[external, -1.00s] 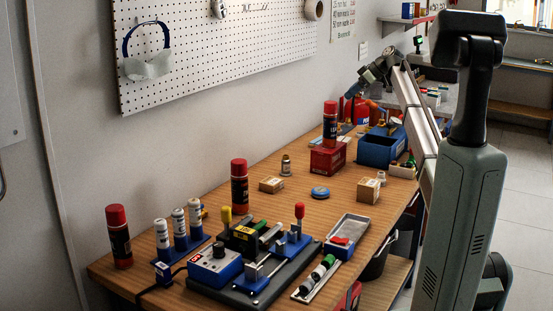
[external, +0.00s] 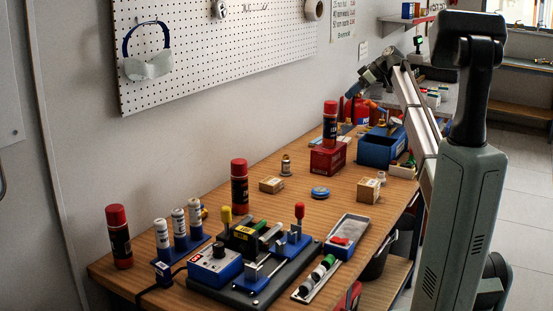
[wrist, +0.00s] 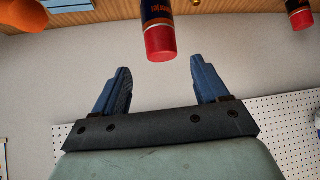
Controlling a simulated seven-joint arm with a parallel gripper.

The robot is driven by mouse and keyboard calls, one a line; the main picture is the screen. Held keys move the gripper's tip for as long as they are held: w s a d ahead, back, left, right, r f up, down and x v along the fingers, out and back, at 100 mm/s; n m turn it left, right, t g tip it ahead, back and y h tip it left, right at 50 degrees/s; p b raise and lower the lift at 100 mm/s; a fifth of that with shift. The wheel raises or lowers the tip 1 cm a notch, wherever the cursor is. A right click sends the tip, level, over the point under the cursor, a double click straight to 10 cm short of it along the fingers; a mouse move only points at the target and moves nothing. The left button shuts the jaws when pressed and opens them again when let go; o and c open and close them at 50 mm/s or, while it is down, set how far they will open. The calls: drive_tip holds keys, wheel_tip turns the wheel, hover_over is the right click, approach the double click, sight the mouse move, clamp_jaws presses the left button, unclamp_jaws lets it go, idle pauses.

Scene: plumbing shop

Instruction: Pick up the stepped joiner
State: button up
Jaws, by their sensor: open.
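My gripper (wrist: 160,68) shows in the wrist view as two blue fingers spread apart on a dark bar, with nothing held between them. In the external view my gripper (external: 354,91) is at the far end of the bench, above its back edge near the wall, small and partly blurred into the items behind. I cannot tell for certain which item is the stepped joiner. A small metallic fitting (external: 286,166) stands mid-bench beside a small box, and a small pale fitting (external: 381,178) stands by another small box to the right.
In the external view, a blue bin (external: 380,150) and a red box (external: 327,158) stand at the far end. A fixture (external: 250,262) crowds the front. The pegboard wall (external: 200,45) borders the bench.

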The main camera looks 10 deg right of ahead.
drive_tip(key=d+f, duration=0.1)
drive_tip(key=d, duration=0.1)
drive_tip(key=m+h, duration=0.3)
drive_tip(key=m, duration=1)
hover_over(382, 173)
wheel_tip(382, 173, down, 13)
drive_tip(key=s+d+f+m+g+h, duration=0.1)
drive_tip(key=s+m, duration=0.1)
drive_tip(key=m, duration=1.2)
drive_tip(key=s+d+f+m+h, duration=0.1)
drive_tip(key=s+f+m, duration=0.1)
drive_tip(key=m, duration=1.2)
drive_tip(key=x, duration=0.8)
drive_tip(key=shift+d, duration=0.15)
drive_tip(key=shift+x, duration=2.7)
drive_tip(key=shift+s+d, duration=0.1)
drive_tip(key=shift+d, duration=0.05)
drive_tip(key=shift+c, duration=0.4)
